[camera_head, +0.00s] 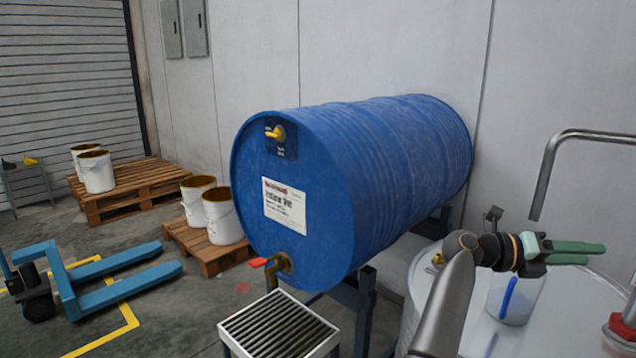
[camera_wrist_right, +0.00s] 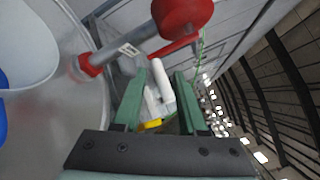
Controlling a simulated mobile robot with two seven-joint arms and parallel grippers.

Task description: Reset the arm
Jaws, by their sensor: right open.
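My right gripper (camera_head: 578,252) has green fingers and is at the right of the head view. It is above the pale drum top and the clear beaker, pointing right. In the right wrist view the two green fingers (camera_wrist_right: 157,80) are apart with nothing held between them. My right arm comes up from the bottom of the head view. My left gripper is not in view.
A clear beaker (camera_head: 520,296) with a blue handle stands on the pale drum (camera_head: 420,290), with a red part (camera_head: 622,330) at right. A bent metal pipe (camera_head: 550,165) rises behind. A blue drum (camera_head: 370,180) lies on a stand above a grated tray (camera_head: 234,322).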

